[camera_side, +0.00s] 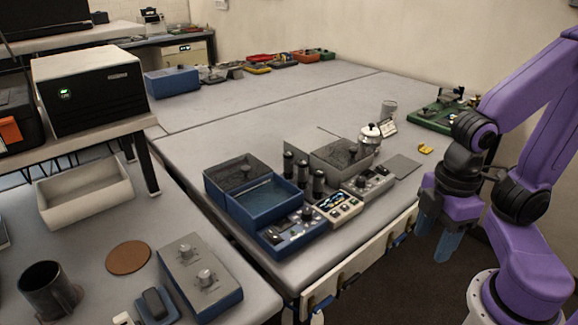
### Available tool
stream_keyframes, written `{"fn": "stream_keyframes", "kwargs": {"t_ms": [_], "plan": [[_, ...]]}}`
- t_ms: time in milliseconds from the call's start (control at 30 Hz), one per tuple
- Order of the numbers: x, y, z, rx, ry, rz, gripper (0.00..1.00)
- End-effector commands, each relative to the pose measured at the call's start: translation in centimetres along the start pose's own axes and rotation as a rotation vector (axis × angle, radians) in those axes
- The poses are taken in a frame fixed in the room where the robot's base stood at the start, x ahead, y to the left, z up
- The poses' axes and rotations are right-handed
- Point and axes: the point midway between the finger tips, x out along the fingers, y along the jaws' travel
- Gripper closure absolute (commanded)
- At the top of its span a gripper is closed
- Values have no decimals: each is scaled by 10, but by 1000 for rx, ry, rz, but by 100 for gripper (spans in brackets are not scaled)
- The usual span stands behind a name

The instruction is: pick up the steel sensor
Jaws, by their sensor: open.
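A shiny steel, rounded canister with a knob on top (370,133) stands upright at the back edge of a grey open box (340,155) on the long grey table; it may be the steel sensor, but I cannot tell for sure. A smaller grey cylinder (389,109) stands behind it, beside a small white card (388,128). My gripper (438,232) is open and empty, pointing down past the table's right front edge. It is well to the right of the canister and apart from everything on the table.
Several dark upright cylinders (302,174), a blue box (265,203) and small control boxes (340,207) crowd the table's front. A green board (440,115) and small yellow pieces (425,149) lie at the right. The table's middle (240,120) is mostly clear.

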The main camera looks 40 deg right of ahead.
Motion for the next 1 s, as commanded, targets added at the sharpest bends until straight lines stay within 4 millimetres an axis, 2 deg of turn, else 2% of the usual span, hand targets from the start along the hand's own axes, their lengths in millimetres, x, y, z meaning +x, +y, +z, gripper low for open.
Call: {"fn": "stream_keyframes", "kwargs": {"t_ms": [133, 167, 200, 567, 667, 767, 1000], "plan": [[0, 0, 0, 0, 0, 0, 45], [0, 0, 0, 0, 0, 0, 49], [0, 0, 0, 0, 0, 0, 60], [0, 5, -4, -14, -11, 13, 60], [1, 19, -16, -62, -44, 57, 60], [1, 45, -37, -145, -105, 128, 60], [2, 120, -95, -381, -313, 313, 60]]}}
